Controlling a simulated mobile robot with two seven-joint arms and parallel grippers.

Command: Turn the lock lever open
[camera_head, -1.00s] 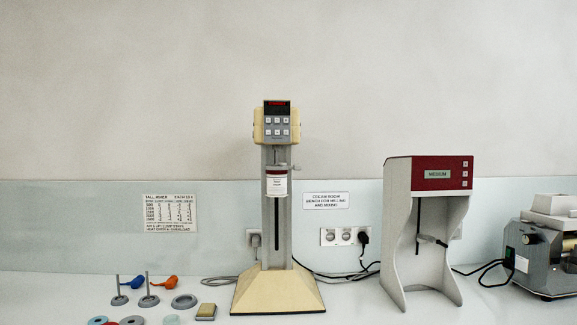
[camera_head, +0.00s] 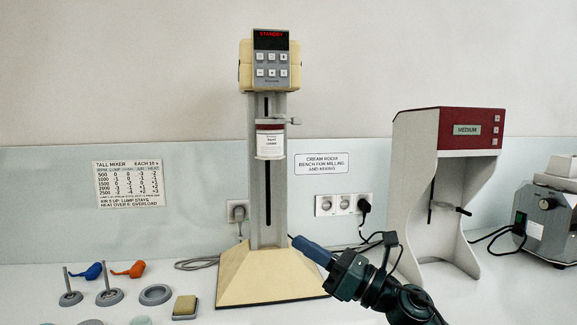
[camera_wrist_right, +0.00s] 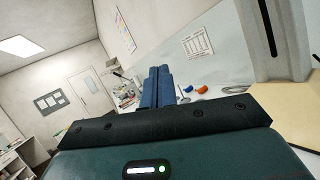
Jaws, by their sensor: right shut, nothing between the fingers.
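The tall mixer (camera_head: 268,200) stands on the bench with a cream base and a grey column. A small grey lever (camera_head: 292,121) sticks out to the right of the column, beside the top of the white container (camera_head: 270,142) with a dark red band. I take it for the lock lever. My right gripper (camera_head: 298,242) is shut and empty, low in front of the mixer's base, well below the lever. Its blue fingers lie together in the right wrist view (camera_wrist_right: 158,76), where the lever does not show. My left gripper is not in view.
A red-topped stand (camera_head: 466,130) marked MEDIUM and a grey machine (camera_head: 545,225) are to the right. Weighted posts, blue and orange bulbs (camera_head: 128,270), rings and a sponge (camera_head: 184,306) lie to the left. Cables run behind the mixer. Space around the lever is clear.

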